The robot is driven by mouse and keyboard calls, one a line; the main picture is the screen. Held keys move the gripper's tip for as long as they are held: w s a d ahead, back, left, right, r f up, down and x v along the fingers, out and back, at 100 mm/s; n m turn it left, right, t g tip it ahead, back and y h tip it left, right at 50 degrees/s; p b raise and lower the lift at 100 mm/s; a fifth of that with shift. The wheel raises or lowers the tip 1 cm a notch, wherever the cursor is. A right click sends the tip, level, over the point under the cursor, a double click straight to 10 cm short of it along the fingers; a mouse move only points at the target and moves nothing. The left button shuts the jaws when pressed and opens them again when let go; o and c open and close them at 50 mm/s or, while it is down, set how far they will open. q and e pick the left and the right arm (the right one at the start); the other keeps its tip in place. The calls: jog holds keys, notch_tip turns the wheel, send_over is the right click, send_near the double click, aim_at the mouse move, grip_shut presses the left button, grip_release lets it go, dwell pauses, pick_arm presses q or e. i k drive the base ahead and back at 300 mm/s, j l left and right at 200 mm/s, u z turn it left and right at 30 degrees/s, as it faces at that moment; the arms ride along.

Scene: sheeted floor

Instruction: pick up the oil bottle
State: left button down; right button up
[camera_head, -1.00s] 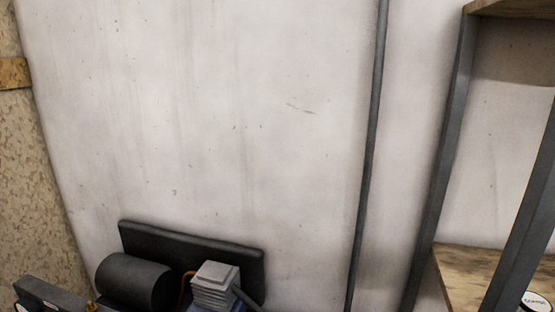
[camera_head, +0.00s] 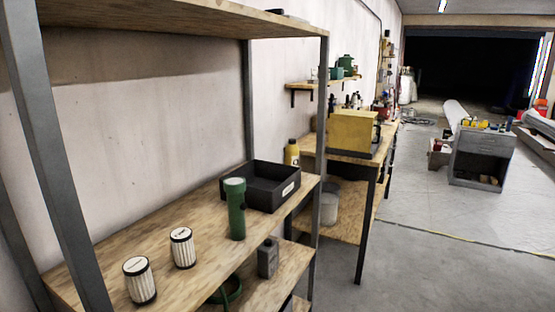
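Two bottles show, and I cannot tell for certain which is the oil bottle. A yellow bottle with a dark cap (camera_head: 291,152) stands upright just behind a black open bin (camera_head: 262,204), its lower part hidden by the bin. A small dark grey bottle (camera_head: 267,258) stands upright on the lower shelf, below the front edge of the upper shelf board. Neither of my grippers is in view.
The wooden shelf board (camera_head: 205,223) holds a green flashlight (camera_head: 235,210) and two white filters (camera_head: 182,248). Metal posts (camera_head: 60,165) frame the rack. A yellow box (camera_head: 352,132) sits on a workbench behind. Open floor (camera_head: 425,262) lies right.

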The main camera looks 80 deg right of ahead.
aim_at(293, 151)
jog(key=z, duration=2.55)
jog(key=i+l, duration=0.4)
jog(key=i+l+u, duration=0.85)
jog(key=k, duration=0.05)
